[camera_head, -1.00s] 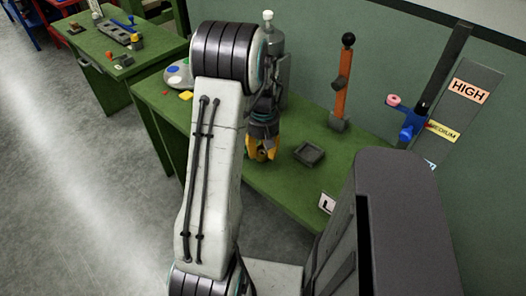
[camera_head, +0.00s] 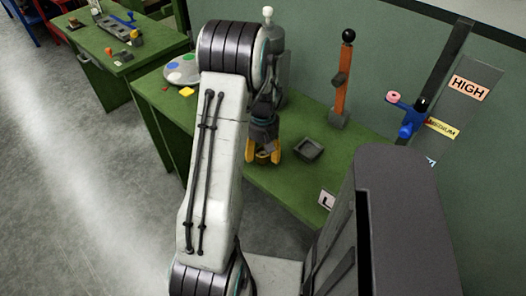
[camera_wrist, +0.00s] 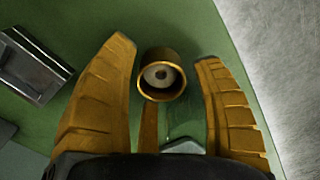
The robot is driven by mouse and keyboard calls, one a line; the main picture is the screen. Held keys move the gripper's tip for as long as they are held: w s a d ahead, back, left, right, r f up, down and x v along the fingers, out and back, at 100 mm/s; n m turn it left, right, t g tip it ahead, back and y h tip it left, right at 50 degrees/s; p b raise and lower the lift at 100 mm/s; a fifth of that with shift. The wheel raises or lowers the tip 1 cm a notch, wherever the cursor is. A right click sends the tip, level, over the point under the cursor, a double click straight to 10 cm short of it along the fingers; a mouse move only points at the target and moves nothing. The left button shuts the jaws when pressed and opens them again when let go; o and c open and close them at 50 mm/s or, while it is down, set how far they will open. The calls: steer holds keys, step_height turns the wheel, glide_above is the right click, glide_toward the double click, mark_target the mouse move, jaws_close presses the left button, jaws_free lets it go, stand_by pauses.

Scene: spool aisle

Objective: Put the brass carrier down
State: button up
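The brass carrier (camera_wrist: 162,75), a small round brass cup with a pale centre, is between the fingers of my gripper (camera_wrist: 166,52) in the wrist view. The yellow fingers are spread. A gap shows between the right finger and the cup; the left finger is very near its rim, and I cannot tell whether they touch. The cup appears to be on or just above the green bench (camera_wrist: 195,25). In the head view my gripper (camera_head: 263,155) is low over the bench near its front edge, and the carrier is mostly hidden by the fingers.
A dark square tray (camera_head: 308,149) is right of my gripper. A blue slider (camera_head: 410,125) is on a rail at right. Floor (camera_wrist: 275,40) lies beyond the bench edge.

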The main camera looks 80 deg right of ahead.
steer(key=shift+r, duration=0.1)
step_height(320, 180, up, 12)
steer(key=shift+b, duration=0.4)
stand_by(0.4)
steer(key=w+a+r+n+h, duration=0.1)
steer(key=w+a+r+n, duration=0.15)
steer(key=w+a, duration=0.65)
steer(key=w+a+r+n, duration=0.2)
steer(key=w+a+r, duration=0.3)
steer(key=w, duration=0.6)
steer(key=a+f+n+t+y, duration=0.1)
steer(key=a+n+t, duration=0.2)
steer(key=a, duration=2.3)
steer(key=shift+s+a+f+n+t, duration=0.2)
steer(key=shift+a+n+t, duration=0.15)
steer(key=shift+n, duration=1.3)
